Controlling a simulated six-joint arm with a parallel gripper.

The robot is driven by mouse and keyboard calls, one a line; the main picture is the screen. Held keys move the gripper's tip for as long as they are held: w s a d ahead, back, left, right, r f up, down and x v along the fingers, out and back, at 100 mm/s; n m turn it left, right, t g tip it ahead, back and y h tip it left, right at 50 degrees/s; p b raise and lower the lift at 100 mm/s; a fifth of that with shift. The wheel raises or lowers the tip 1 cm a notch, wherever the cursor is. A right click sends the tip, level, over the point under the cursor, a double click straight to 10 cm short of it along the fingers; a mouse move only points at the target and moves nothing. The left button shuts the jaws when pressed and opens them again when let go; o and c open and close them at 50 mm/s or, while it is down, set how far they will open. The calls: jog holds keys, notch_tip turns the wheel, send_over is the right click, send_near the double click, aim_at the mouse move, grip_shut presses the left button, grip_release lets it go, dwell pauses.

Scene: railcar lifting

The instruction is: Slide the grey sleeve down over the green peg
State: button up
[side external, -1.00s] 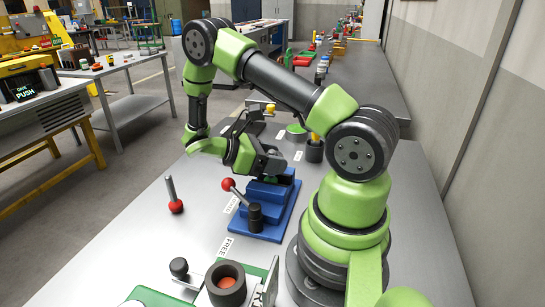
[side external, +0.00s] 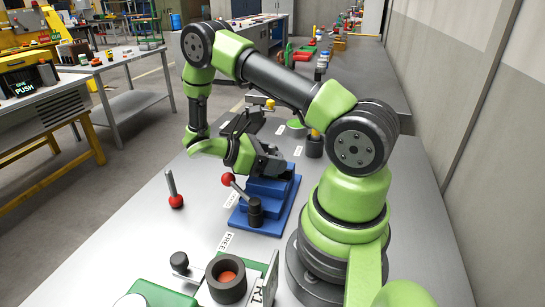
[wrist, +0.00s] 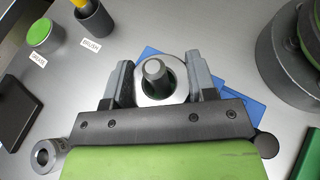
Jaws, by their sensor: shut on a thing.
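My gripper (wrist: 155,88) is shut on the grey sleeve (wrist: 143,96), with one jaw on each side. The sleeve looks like a pale ring from above in the wrist view.
A red-knobbed lever (side external: 228,179) stands close in front of my gripper. An upright rod with a red base (side external: 174,190) is to the left. A dark cup (side external: 314,146) and green disc (wrist: 40,33) lie behind. A dark ring clamp (side external: 226,280) is at the front.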

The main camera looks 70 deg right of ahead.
jog(key=shift+f, duration=0.4)
dwell(0.3)
jog(key=o, duration=1.2)
jog(key=shift+w, duration=0.1)
jog(key=v, duration=0.9)
jog(key=shift+w+a+r, duration=0.2)
jog(key=shift+r, duration=0.1)
jog(key=shift+s+a+r+m+t+y, duration=1.75)
jog(key=shift+a+r+t, duration=0.7)
jog(key=shift+r+t, duration=0.8)
jog(key=shift+s+a+r+m+t+y, duration=1.8)
jog(key=shift+a+r+t, duration=0.9)
jog(key=shift+r, duration=0.8)
jog(key=shift+s+a+r+m+t+y, duration=1.4)
jog(key=shift+a+r+m+t, duration=0.75)
jog(key=shift+r+t, duration=1.2)
